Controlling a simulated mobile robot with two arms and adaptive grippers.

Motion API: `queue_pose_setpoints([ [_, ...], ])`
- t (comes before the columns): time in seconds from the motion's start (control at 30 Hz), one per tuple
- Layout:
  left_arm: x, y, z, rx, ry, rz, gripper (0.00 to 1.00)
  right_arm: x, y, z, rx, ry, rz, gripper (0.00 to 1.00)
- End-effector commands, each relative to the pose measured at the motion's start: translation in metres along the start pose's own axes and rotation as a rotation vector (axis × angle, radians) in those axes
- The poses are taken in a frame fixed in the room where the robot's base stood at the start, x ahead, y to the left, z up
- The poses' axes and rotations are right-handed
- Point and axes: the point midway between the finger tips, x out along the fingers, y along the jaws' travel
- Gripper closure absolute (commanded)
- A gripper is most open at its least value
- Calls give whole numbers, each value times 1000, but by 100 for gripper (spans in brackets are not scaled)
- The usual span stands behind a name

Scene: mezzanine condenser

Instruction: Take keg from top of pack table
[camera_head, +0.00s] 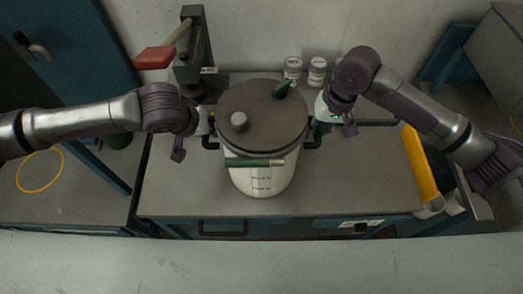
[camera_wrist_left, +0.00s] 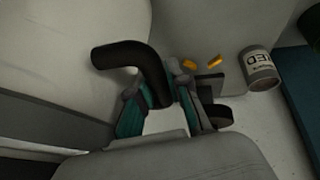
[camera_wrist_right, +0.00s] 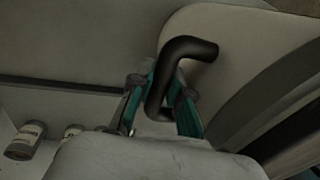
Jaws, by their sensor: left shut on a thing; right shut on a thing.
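The keg (camera_head: 262,182) is a white pot-like vessel with a dark grey lid, a green-handled bar at its front and a black handle on each side. It is upright over the grey pack table (camera_head: 350,190); I cannot tell whether its base touches the top. My left gripper (camera_head: 207,125) is shut on the keg's left handle, and the black handle (camera_wrist_left: 150,75) shows between its fingers in the left wrist view. My right gripper (camera_head: 317,125) is shut on the right handle, which shows as a black bent bar (camera_wrist_right: 165,75) in the right wrist view.
A dark press-like stand (camera_head: 190,55) with a red-ended lever is at the back left. A yellow bar (camera_head: 420,165) lies at the table's right end. A pale surface (camera_head: 260,265) crosses the front.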

Motion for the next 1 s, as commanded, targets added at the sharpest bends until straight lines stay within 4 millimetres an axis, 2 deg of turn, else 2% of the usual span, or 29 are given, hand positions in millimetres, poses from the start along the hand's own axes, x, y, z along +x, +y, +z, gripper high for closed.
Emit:
queue_pose_setpoints([
  [0.27, -9, 2, -5, 0, 4, 0, 100, -11, -2, -1, 0, 3, -1, 100],
  [0.7, -45, 9, -20, -1, 3, -1, 100, -49, -9, -1, 1, 3, 0, 100],
  [1.0, -46, 9, -20, -1, 3, -2, 100, -51, -9, -1, 1, 3, 1, 100],
])
